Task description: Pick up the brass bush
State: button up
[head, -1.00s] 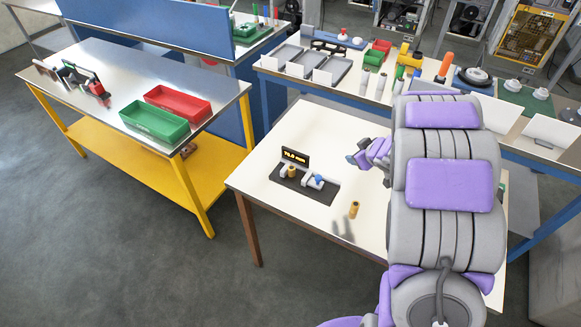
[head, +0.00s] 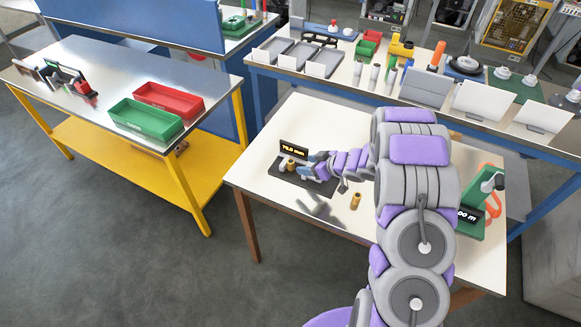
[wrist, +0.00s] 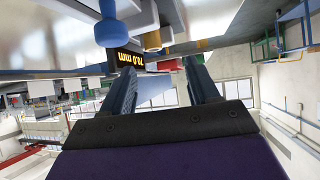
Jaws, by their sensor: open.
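A brass bush (head: 290,165) stands on the dark gauge base (head: 290,178), beside its lit display (head: 294,149), on the white table. In the wrist view this bush (wrist: 152,40) appears above the space between my fingers, beside the display (wrist: 140,58) and a blue round knob (wrist: 112,32). A second brass cylinder (head: 355,201) stands loose on the table to the right. My gripper (head: 310,170) is low at the gauge's right side, pointing left toward the bush. In the wrist view my gripper (wrist: 160,68) is open with nothing between the fingers.
A green stand (head: 482,210) with another display is at the table's right, partly behind my arm. A yellow bench (head: 200,150) on the left holds green (head: 146,119) and red (head: 168,98) trays. The table's front left is clear.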

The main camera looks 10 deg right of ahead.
aim_at(292, 162)
jog(key=x, duration=0.2)
jog(key=shift+w+a+f, duration=0.2)
jog(key=shift+a, duration=0.1)
jog(key=shift+w+d+f+b, duration=0.25)
jog(key=shift+w+d+b, duration=0.05)
jog(key=shift+w, duration=0.1)
jog(key=b+x, duration=0.1)
jog(key=x, duration=0.3)
jog(key=shift+w+a, duration=0.15)
jog(key=shift+w, duration=0.25)
jog(key=shift+w+a+f, duration=0.1)
jog(key=shift+a, duration=0.2)
jog(key=shift+d, duration=0.5)
jog(key=c, duration=0.6)
jog(key=shift+a, duration=0.2)
grip_shut()
